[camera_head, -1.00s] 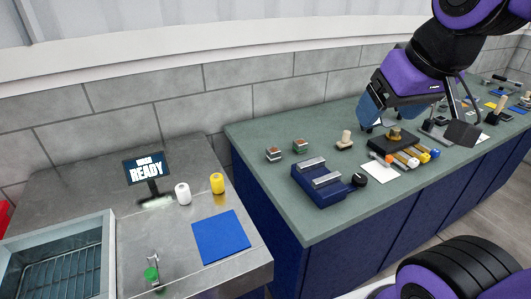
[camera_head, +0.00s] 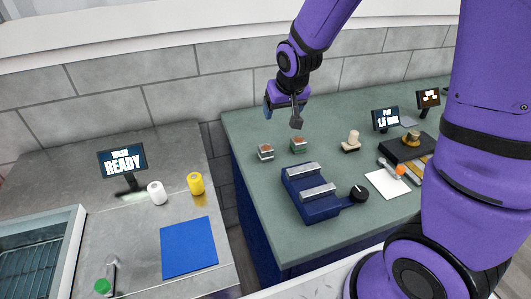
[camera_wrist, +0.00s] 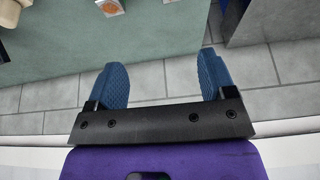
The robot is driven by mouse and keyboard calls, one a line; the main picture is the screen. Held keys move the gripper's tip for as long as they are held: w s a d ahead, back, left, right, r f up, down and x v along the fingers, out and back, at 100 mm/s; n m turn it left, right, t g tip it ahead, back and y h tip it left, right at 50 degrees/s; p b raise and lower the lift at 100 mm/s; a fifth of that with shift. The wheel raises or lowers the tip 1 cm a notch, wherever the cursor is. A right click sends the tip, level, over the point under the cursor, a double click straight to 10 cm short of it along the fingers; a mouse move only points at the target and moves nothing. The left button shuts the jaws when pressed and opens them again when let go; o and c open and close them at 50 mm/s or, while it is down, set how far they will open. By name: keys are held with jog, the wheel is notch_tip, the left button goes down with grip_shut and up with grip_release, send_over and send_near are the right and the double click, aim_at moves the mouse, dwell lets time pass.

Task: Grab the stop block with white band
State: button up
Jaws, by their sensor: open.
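Two small stop blocks with reddish-brown tops stand on the green counter (camera_head: 245,205). The left one, with a pale whitish band (camera_head: 265,153), is near the counter's left side. The other, with a green band (camera_head: 298,146), stands just right of it. My gripper (camera_head: 283,113) is open and empty, above and behind the two blocks near the tiled wall. In the wrist view my gripper (camera_wrist: 163,68) has its blue fingers spread with nothing between them. One block is partly visible at that view's top edge; its band is hard to tell.
A blue fixture with metal bars (camera_head: 313,197) and a black knob stands in front of the blocks. A wooden peg (camera_head: 352,140) is to their right. A dark tray (camera_head: 407,146) and small displays stand farther right. The tiled wall rises behind my gripper.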

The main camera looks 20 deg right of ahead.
send_near(266, 148)
jog(key=w+f, duration=0.1)
jog(key=x, duration=0.5)
jog(key=shift+s+x, duration=0.15)
jog(key=shift+x, duration=1.2)
jog(key=shift+s+x, duration=0.2)
jog(key=shift+x, duration=1.15)
jog(key=shift+f, duration=0.15)
jog(key=c, duration=1.3)
jog(key=shift+c, duration=0.5)
